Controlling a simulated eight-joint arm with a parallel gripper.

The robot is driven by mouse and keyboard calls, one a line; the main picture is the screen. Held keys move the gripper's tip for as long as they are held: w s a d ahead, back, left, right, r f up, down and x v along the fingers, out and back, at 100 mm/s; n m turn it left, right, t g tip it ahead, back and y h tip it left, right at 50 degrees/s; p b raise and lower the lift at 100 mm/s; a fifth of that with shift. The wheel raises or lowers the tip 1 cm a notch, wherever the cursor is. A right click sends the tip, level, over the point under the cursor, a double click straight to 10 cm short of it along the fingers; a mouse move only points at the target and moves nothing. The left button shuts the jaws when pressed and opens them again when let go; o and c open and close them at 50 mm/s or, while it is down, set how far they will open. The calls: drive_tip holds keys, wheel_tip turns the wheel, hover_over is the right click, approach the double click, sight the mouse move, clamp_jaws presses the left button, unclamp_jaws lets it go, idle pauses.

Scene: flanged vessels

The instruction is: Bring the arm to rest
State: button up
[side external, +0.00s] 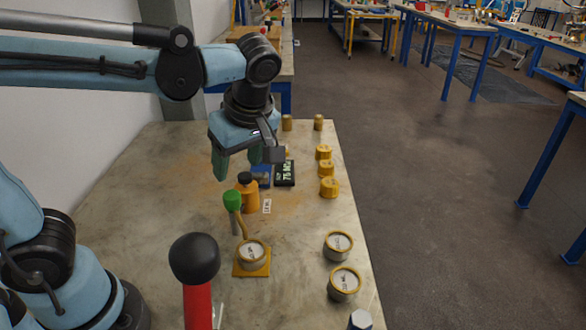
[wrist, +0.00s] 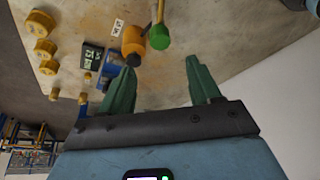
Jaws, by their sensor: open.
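My gripper (side external: 236,160) is raised above the back half of the table, with its green fingers pointing down. In the wrist view my gripper (wrist: 160,88) has its two green fingers spread apart with nothing between them. Below it stand an orange bottle with a black cap (side external: 247,193) and a green-headed tool (side external: 233,202). Both also show beyond the fingertips in the wrist view, the bottle (wrist: 133,44) and the green head (wrist: 159,37). The gripper appears clear of them.
A round vessel (side external: 252,254) sits on a yellow square plate. Two more vessels (side external: 338,246) (side external: 344,284) and several yellow caps (side external: 326,169) line the table's right edge. A dark display (side external: 285,172) stands near the bottle. A black-knobbed red lever (side external: 196,290) rises in front. The table's left part (side external: 150,190) is bare.

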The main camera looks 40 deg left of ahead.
drive_tip(key=shift+d+r, duration=0.1)
drive_tip(key=shift+r, duration=0.2)
drive_tip(key=f+m+t+h, duration=0.1)
drive_tip(key=m+t, duration=0.1)
drive_tip(key=m, duration=0.3)
drive_tip(key=a+f+m+t+h, duration=0.1)
drive_tip(key=f+m+t+h, duration=0.1)
drive_tip(key=m, duration=0.4)
drive_tip(key=s+f+m+t+h, duration=0.1)
drive_tip(key=m+t, duration=0.1)
drive_tip(key=m, duration=0.4)
drive_tip(key=shift+a+f+t, duration=0.35)
drive_tip(key=shift+a+t, duration=0.05)
